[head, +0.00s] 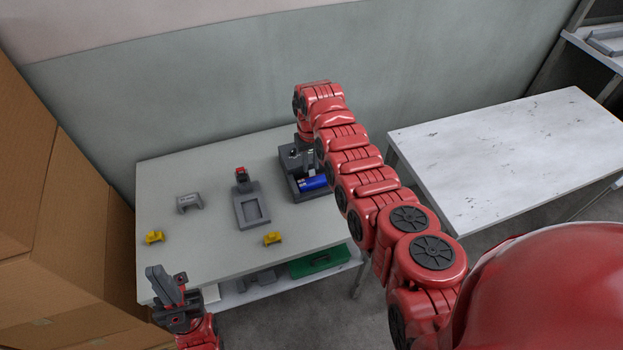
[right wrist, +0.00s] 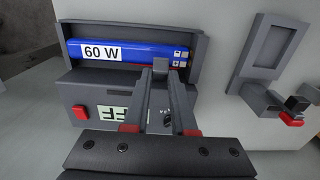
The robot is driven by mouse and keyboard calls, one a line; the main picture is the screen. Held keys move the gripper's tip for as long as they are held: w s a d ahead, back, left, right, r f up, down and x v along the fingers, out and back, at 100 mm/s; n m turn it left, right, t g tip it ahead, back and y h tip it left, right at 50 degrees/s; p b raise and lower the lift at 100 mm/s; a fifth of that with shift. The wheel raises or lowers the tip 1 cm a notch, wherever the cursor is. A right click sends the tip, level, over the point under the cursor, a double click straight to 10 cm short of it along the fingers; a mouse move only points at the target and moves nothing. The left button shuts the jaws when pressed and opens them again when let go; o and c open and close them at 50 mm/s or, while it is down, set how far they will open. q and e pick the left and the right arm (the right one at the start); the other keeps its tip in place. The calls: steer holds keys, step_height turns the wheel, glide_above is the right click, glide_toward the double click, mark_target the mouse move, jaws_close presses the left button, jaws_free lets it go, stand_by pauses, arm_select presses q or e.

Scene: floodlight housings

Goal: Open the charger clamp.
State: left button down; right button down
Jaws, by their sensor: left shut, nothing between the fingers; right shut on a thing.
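The charger (head: 289,184) is a dark grey box at the back right of the near table. It also fills the left of the right wrist view (right wrist: 90,92). A blue battery (head: 313,183) marked "60 W" (right wrist: 125,51) lies in its trough. My right gripper (head: 305,152) is over the charger, its fingers (right wrist: 160,72) shut on a small grey piece (right wrist: 158,62) at the battery's near edge. This looks like the charger clamp; the fingers partly hide it. My left gripper (head: 167,278) is shut and empty at the table's front left corner.
A grey fixture (head: 240,209) with a rectangular recess and a red-tipped part stands left of the charger. A grey bracket (head: 189,203) and two yellow pieces (head: 154,238) (head: 272,239) lie around it. A green tray (head: 320,260) is on the lower shelf. The right table (head: 510,160) is bare.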

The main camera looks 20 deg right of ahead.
steer(key=shift+w+r+b, duration=0.15)
steer(key=shift+w+b, duration=0.35)
steer(key=shift+b, duration=0.6)
steer(key=shift+w+r, duration=0.1)
steer(key=shift+r, duration=0.05)
steer(key=shift+w+b, duration=0.15)
steer(key=shift+b, duration=0.8)
steer(key=shift+w+b, duration=0.2)
steer(key=shift+b, duration=0.6)
steer(key=shift+r, duration=0.1)
